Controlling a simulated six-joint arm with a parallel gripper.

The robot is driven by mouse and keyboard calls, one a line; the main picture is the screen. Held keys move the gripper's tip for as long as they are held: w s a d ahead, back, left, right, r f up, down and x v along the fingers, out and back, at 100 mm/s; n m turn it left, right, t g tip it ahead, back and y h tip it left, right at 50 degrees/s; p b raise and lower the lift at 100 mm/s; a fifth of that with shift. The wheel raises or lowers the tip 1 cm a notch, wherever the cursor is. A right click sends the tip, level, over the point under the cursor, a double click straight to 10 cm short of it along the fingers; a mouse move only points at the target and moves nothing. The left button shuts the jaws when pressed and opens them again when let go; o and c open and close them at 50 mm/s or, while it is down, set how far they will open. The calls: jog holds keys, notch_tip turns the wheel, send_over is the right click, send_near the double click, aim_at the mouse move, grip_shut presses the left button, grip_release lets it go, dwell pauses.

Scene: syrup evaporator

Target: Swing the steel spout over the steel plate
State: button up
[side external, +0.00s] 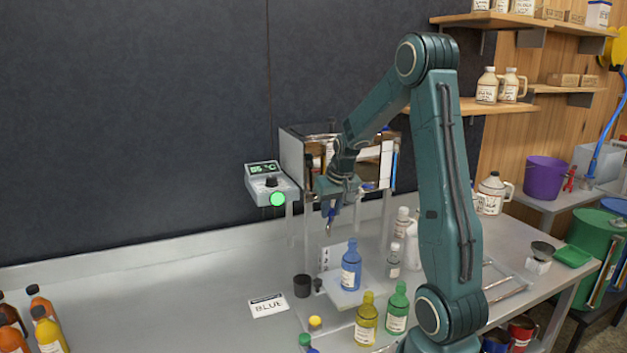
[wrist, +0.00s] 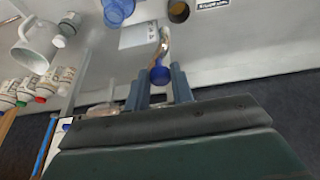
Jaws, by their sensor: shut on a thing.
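My gripper (side external: 331,205) is in front of the evaporator pan (side external: 295,160). In the wrist view its two fingers (wrist: 159,88) are shut around a round blue knob (wrist: 160,75) on the spout. The thin spout (wrist: 164,42) runs from the knob towards the bench; its tip also shows below my gripper in the side view (side external: 330,225). A flat pale plate (side external: 346,296) lies on the bench below, with a blue bottle (side external: 351,270) on it. I cannot tell for certain whether this is the steel plate. The spout tip appears above and behind it.
A dark cup (side external: 302,286) stands left of the blue bottle, with a BLUE card (side external: 268,306) beside it. Yellow (side external: 366,322) and green (side external: 397,310) bottles stand in front. A control box with a green button (side external: 278,199) is left of the pan. The left bench is mostly clear.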

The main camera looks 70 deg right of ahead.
jog(key=shift+s, duration=0.25)
dwell(0.3)
jog(key=shift+d, duration=0.1)
jog(key=shift+s+d, duration=0.2)
jog(key=shift+s, duration=0.75)
